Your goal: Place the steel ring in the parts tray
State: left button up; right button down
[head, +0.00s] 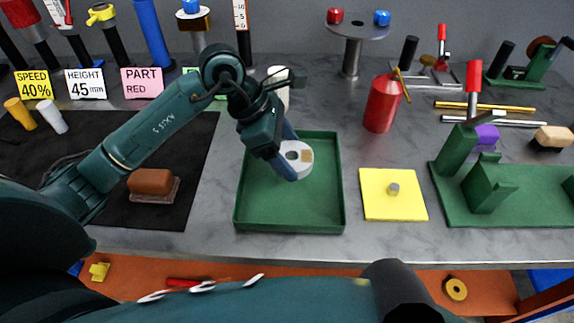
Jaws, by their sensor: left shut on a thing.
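The steel ring (304,170) is a pale grey disc with a small tan patch near its middle. My left gripper (291,160) is shut on it, with a blue-grey finger across its left side. The ring is over the back right part of the green parts tray (292,211), a shallow square tray with low walls. I cannot tell whether the ring touches the tray floor. The rest of the tray looks empty. My right gripper is not in view.
A yellow plate (393,208) with a grey peg lies right of the tray. A red canister (382,104) stands behind it. A green fixture (490,185) is at the right. A brown block (151,182) sits on the black mat (110,215) at left.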

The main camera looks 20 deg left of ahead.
pick_arm(q)
jog(key=shift+f, duration=2.25)
jog(key=shift+f, duration=0.2)
jog(key=o, duration=1.5)
jog(key=shift+r, duration=0.2)
jog(key=v, duration=1.2)
